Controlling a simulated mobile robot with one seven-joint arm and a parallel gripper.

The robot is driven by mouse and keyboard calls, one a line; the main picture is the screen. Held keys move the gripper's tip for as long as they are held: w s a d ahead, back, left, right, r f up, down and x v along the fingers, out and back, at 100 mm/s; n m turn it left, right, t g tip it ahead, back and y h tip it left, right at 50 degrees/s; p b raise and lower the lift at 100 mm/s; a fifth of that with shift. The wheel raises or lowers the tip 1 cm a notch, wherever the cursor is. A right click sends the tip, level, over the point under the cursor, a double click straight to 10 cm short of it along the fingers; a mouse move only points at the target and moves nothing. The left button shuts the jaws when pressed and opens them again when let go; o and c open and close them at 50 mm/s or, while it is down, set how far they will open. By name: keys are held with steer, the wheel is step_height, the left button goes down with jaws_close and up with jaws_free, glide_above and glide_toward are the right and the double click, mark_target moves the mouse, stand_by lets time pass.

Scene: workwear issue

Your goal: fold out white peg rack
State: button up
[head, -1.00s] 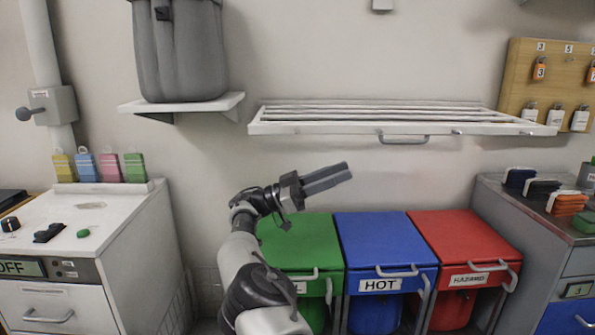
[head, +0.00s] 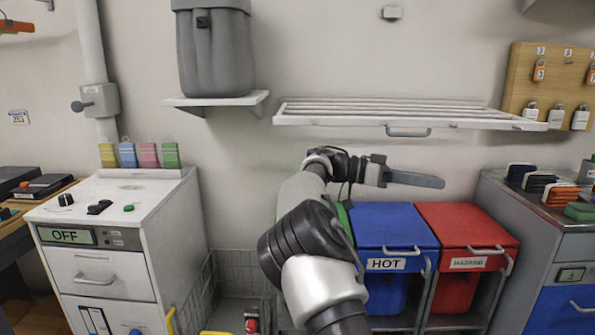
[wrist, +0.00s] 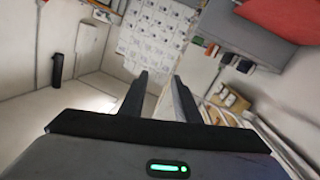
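The white peg rack (head: 465,122) is on the wall in the head view. It shows as a shallow, nearly level frame with several long bars, and a grey handle (head: 408,133) hangs at its front edge. My gripper (head: 442,182) is below the rack in the picture, pointing right, and does not appear to touch it. The wrist view shows the two fingers of my gripper (wrist: 160,76) apart with nothing between them. I cannot tell for sure whether the rack shows in the wrist view.
A blue bin (head: 385,222) and a red bin (head: 460,222) stand below the rack; my arm mostly hides a green one. A grey container sits on a white shelf (head: 212,101) to the left. A padlock board (head: 518,75) is at right. White and grey cabinets flank the bins.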

steer(key=s+d+f+n+t+y, duration=0.1)
steer(key=s+d+f+n+y, duration=0.15)
steer(key=s+y, duration=0.35)
steer(key=s+d+f+n+t+y, duration=0.1)
steer(key=s+d+f+n+y, duration=0.2)
steer(key=s, duration=0.5)
steer(key=s+a+f+n+t+y, duration=0.3)
steer(key=s+a+n+t+y, duration=0.7)
steer(key=s+a, duration=1.05)
step_height(320, 180, up, 28)
steer(key=n+g+h+p, duration=0.2)
steer(key=p, duration=2.6)
steer(key=shift+a+f+g, duration=0.2)
steer(key=shift+a+g, duration=0.1)
steer(key=shift+a, duration=0.1)
